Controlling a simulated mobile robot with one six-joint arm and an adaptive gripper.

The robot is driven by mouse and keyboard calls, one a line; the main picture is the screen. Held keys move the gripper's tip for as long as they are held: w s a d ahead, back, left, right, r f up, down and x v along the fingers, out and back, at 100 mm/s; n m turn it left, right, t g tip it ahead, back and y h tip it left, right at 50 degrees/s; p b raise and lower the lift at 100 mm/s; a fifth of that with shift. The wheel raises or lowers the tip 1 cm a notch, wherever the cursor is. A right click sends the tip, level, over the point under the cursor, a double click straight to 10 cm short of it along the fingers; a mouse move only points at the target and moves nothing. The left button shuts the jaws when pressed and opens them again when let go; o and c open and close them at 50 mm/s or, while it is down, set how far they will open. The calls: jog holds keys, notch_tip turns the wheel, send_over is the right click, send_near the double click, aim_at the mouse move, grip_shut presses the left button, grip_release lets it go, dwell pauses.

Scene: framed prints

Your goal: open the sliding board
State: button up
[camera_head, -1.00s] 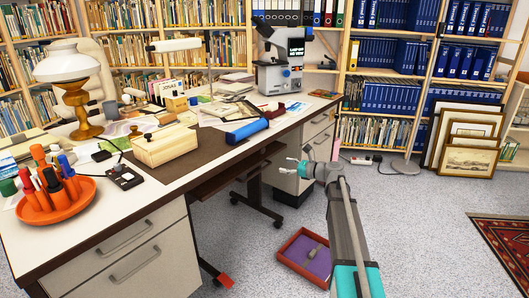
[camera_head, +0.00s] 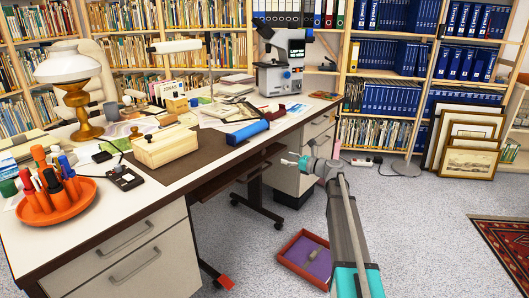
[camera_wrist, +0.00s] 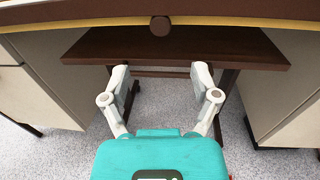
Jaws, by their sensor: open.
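The desk (camera_head: 95,225) stands at the left and middle of the head view. In the wrist view a dark brown front edge (camera_wrist: 60,12) with a yellowish strip runs across the top, and a round brown knob (camera_wrist: 160,26) sits at its middle. I take this edge to be the sliding board's front, but its outline is not clear. My gripper (camera_wrist: 160,78) is open and empty, its two fingers apart, with the knob beyond and between them, not touched. In the head view my gripper (camera_head: 290,163) is in front of the desk's knee space.
A brown shelf (camera_wrist: 180,46) lies lower in the knee space, between pale drawer units (camera_wrist: 288,80). A red-rimmed tray (camera_head: 283,262) is on the floor beside my arm. A wooden box (camera_head: 165,150) and a blue roll (camera_head: 248,132) lie on the desk. Floor at the right is open.

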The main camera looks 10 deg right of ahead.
aim_at(264, 151)
jog(key=x, duration=1.1)
jog(key=shift+w+a, duration=0.3)
